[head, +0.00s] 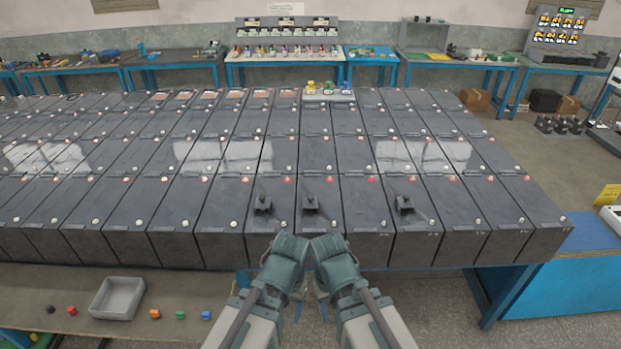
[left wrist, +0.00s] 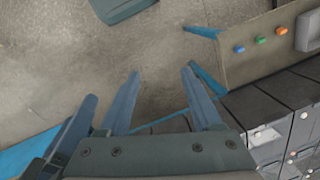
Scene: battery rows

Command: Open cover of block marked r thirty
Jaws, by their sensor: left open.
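Long rows of dark grey battery blocks (head: 221,222) with flat covers fill the bench. The front-row covers carry small red-and-white marks and pale round knobs. Small tags on the front faces are too small to read, so I cannot tell which block is r thirty. My left gripper (head: 284,265) and right gripper (head: 336,265) are side by side just in front of the row's near edge, with their fingers mostly hidden in the head view. In the left wrist view my left gripper (left wrist: 162,72) is open and empty over the floor, with blocks (left wrist: 262,107) at lower right.
A grey tray (head: 99,300) and several coloured caps lie on a low table at lower left. A blue bench (head: 560,280) stands at right.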

